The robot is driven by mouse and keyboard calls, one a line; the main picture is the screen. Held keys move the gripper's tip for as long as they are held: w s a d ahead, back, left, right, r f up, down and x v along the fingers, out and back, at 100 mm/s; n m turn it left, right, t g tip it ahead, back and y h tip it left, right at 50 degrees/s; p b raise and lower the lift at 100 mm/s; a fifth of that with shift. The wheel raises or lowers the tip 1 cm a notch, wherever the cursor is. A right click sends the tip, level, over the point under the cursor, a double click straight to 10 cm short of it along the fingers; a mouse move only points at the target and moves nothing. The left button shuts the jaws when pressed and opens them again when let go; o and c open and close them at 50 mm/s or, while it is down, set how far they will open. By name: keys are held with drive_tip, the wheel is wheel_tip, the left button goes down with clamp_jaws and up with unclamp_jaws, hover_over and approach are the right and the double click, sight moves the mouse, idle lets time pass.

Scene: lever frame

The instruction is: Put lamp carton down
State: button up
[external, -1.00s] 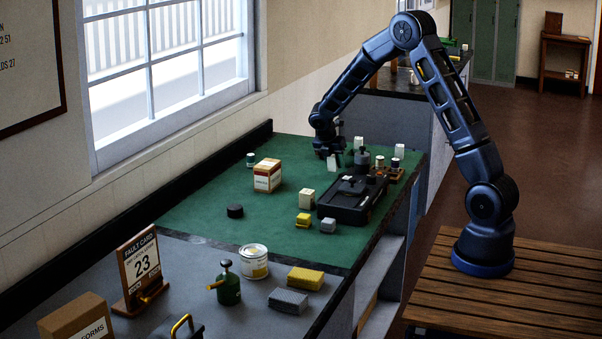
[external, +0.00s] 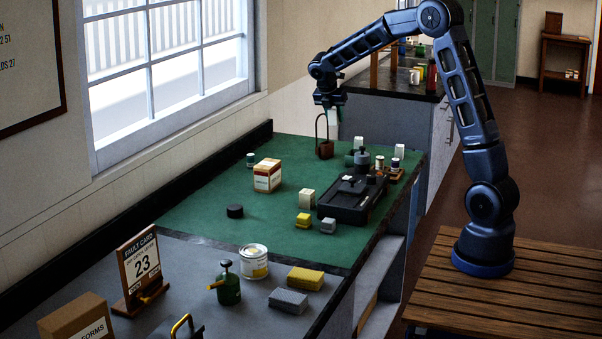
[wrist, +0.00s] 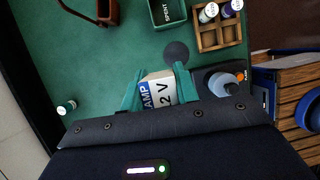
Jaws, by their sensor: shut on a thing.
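My gripper (external: 331,103) is raised above the far part of the green bench top (external: 200,215). It is shut on the lamp carton (external: 333,122), a small white box that hangs below the fingers, clear of the bench. In the wrist view the carton (wrist: 160,92) sits between the two teal fingers, with blue and dark lettering reading "AMP" and "2 V". Its lower part is hidden by the gripper body.
A brown basket with a tall handle (external: 325,149) stands just below the gripper. A green "SPENT" box (wrist: 164,14), a dark round patch (wrist: 176,52) and a wooden rack with bottles (wrist: 218,34) lie nearby. A black tray (external: 350,200) is nearer.

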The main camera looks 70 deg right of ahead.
drive_tip(key=w+a+n+t, duration=0.1)
drive_tip(key=w+a+n, duration=0.35)
drive_tip(key=a, duration=0.75)
drive_tip(key=w+a+n+t, duration=0.1)
drive_tip(key=w+a, duration=0.6)
drive_tip(key=a, duration=0.5)
drive_tip(key=w+a+n+t, duration=0.25)
drive_tip(key=w+a, duration=0.25)
drive_tip(key=a, duration=0.7)
drive_tip(key=n+y, duration=0.4)
drive_tip(key=n, duration=0.6)
hover_over(187, 275)
drive_tip(key=s, duration=0.2)
drive_tip(key=shift+t, duration=0.55)
wheel_tip(187, 275, down, 20)
drive_tip(key=shift+w+r, duration=0.1)
drive_tip(key=shift+w, duration=0.05)
drive_tip(key=shift+f, duration=0.2)
drive_tip(key=o, duration=0.9)
drive_tip(key=shift+o, duration=0.2)
drive_tip(key=shift+r, duration=0.1)
